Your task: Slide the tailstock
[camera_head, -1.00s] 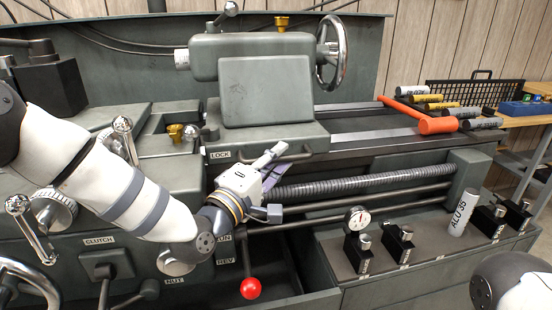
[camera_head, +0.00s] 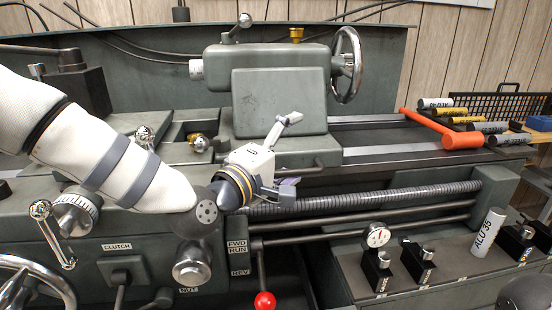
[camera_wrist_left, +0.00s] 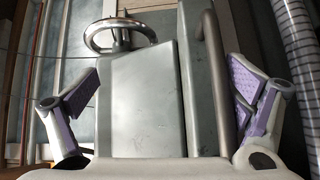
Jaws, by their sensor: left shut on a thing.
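The tailstock (camera_head: 279,101) is a grey-green block with a chrome handwheel (camera_head: 346,65) at its right end and a lever on top. It sits on the lathe bed, and its body and handwheel also show in the wrist view. A bar handle (camera_wrist_left: 214,82) runs along its front. My left gripper (camera_head: 286,160) is at the tailstock's front lower edge, shut on the tailstock; its purple pads stand wide apart in the wrist view, the right pad close to the bar handle. The exact contact is hard to see. My right gripper is out of view.
The bed rails (camera_head: 430,146) are bare just right of the tailstock. Farther right an orange hammer (camera_head: 440,130) lies across them, near several labelled cylinders. A lead screw (camera_head: 370,197) runs below. A dial gauge (camera_head: 377,237) and an upright ALU cylinder (camera_head: 487,232) stand on the lower front shelf.

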